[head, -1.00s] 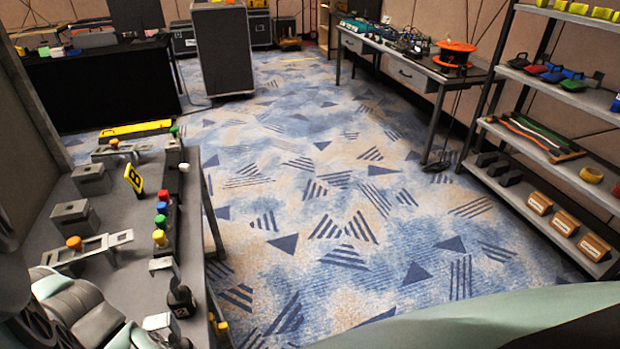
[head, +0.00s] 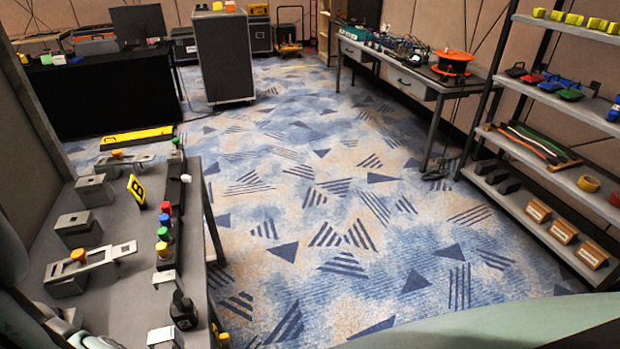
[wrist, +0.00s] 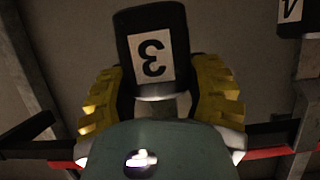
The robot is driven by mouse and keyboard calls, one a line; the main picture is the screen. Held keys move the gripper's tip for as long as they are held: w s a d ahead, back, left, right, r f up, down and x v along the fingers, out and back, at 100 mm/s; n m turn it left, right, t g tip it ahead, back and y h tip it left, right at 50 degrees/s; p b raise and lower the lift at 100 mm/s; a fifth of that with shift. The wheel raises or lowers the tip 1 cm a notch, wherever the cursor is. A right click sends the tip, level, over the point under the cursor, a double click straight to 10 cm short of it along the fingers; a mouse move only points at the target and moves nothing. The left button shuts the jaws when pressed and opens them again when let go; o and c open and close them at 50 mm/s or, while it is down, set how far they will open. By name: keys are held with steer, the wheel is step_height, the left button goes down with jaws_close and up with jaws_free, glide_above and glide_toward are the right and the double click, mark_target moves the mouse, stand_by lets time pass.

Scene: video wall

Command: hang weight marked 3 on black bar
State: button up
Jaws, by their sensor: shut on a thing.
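A black weight with a white label marked 3 (wrist: 152,52) fills the top middle of the wrist view, its numeral upside down. My gripper (wrist: 158,95) is shut on it, with a yellow ribbed finger on each side. Another black weight (wrist: 298,15) with a partly cut-off label shows at the top right, apart from my gripper. In the head view my gripper and the held weight cannot be made out. A long black bar-like rail (head: 176,215) with coloured knobs runs along the grey table; I cannot tell whether it is the task's bar.
The grey table (head: 120,285) at left carries metal brackets, a yellow marked plate (head: 136,190) and a small black object (head: 183,310) near its edge. A shelf rack (head: 535,205) stands at right. A tall grey case (head: 222,60) stands behind; carpet between is clear.

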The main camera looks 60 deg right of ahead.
steer(key=shift+w+a+r, duration=0.3)
steer(key=shift+w+a, duration=0.1)
steer(key=shift+a, duration=0.2)
steer(key=shift+w+f+b, duration=0.15)
steer(key=shift+f+b, duration=0.25)
steer(key=shift+f, duration=0.2)
steer(key=shift+f+b, duration=0.6)
steer(key=shift+b, duration=0.1)
steer(key=shift+f, duration=0.1)
steer(key=o, duration=1.4)
steer(key=shift+f, duration=0.15)
steer(key=shift+d, duration=0.1)
